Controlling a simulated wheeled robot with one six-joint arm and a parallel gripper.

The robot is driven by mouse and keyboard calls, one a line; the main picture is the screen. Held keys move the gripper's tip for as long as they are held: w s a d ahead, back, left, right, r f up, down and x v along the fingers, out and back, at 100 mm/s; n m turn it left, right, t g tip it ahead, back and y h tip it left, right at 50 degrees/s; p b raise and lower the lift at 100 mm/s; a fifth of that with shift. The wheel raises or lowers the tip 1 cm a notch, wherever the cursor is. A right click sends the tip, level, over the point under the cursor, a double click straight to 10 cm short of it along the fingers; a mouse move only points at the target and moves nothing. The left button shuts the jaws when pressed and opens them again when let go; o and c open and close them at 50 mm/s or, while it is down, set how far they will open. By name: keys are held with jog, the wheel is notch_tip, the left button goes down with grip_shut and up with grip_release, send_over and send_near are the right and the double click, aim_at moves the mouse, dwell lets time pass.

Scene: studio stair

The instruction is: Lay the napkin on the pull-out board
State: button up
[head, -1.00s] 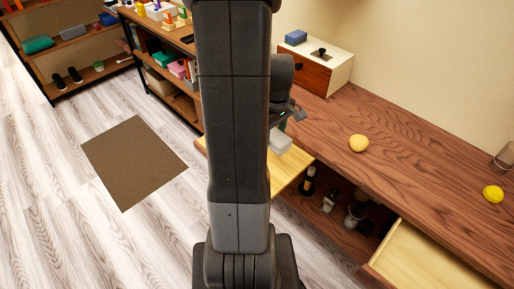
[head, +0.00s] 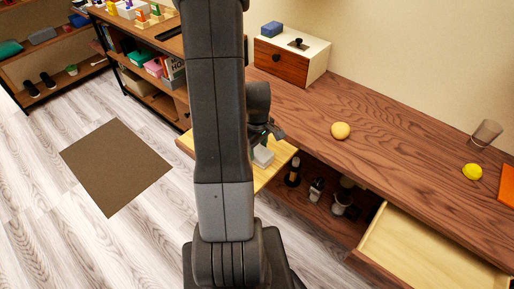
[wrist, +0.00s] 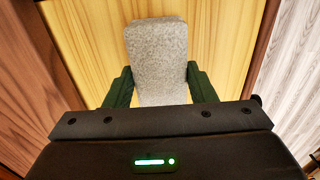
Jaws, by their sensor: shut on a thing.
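The napkin (wrist: 158,60) is a light grey, folded cloth in the wrist view, held between the two green fingers of my gripper (wrist: 160,88). In the head view the napkin (head: 263,157) shows as a pale block at the end of my arm, over the pull-out board. The pull-out board (head: 273,172) is pale yellow wood and juts from the front of the brown counter; it also fills the middle of the wrist view (wrist: 225,50). My arm hides part of the board in the head view. I cannot tell whether the napkin touches the board.
The counter (head: 390,140) carries a yellow round thing (head: 340,131), a yellow lemon-like thing (head: 472,172), a cup (head: 486,133) and a small drawer box (head: 290,58). An open drawer (head: 430,250) juts out at lower right. Bottles (head: 316,189) stand on the shelf below.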

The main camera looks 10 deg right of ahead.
aim_at(257, 150)
jog(key=shift+f, duration=0.2)
jog(key=o, duration=1)
jog(key=shift+r, duration=0.1)
notch_tip(257, 150, up, 12)
jog(key=p, duration=0.1)
jog(key=shift+r, duration=0.15)
